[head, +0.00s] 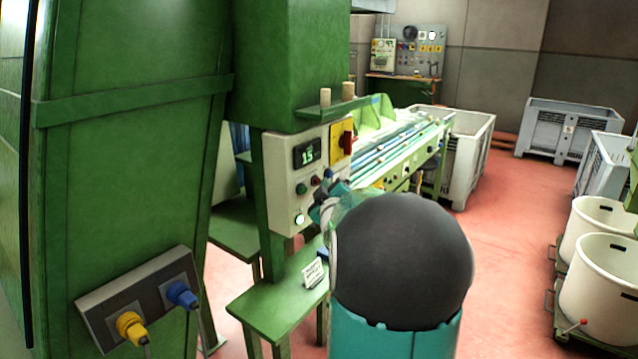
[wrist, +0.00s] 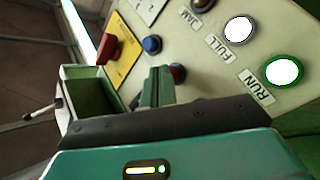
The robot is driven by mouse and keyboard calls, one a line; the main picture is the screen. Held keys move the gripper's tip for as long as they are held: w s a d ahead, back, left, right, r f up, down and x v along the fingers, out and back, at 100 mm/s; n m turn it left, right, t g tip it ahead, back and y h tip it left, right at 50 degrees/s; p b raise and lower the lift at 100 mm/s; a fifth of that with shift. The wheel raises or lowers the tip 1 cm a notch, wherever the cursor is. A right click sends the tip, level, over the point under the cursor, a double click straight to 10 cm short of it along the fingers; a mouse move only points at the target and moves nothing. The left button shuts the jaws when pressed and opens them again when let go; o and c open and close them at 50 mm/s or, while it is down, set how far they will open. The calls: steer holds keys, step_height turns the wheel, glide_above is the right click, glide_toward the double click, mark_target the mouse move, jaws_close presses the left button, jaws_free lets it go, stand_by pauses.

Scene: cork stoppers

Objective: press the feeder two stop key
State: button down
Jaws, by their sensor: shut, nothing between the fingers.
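The cream control panel (head: 285,160) hangs under the green machine housing; it also shows close up and turned in the wrist view (wrist: 205,62). It carries a dark red button (head: 316,181), seen in the wrist view (wrist: 178,73) partly behind my fingers. A blue button (head: 328,174) sits beside it, also in the wrist view (wrist: 151,44). I cannot read which one is marked feeder two stop. My gripper (wrist: 156,88) is shut and empty, with its fingertips close to the red button; contact cannot be told. My arm hides part of the panel in the head view.
A red switch (wrist: 106,48) on a yellow plate (head: 337,150) is near the buttons. Lit RUN (wrist: 283,72) and FULL (wrist: 239,29) lamps are at the panel's other end. A green ledge (head: 330,108) holds corks above. A green bench (head: 275,305) stands below.

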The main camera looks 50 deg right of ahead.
steer(key=shift+w, duration=0.25)
stand_by(0.3)
steer(key=shift+s, duration=0.85)
steer(key=shift+s+d, duration=0.15)
steer(key=shift+s, duration=1.1)
steer(key=shift+s+d, duration=0.1)
steer(key=shift+s, duration=1.15)
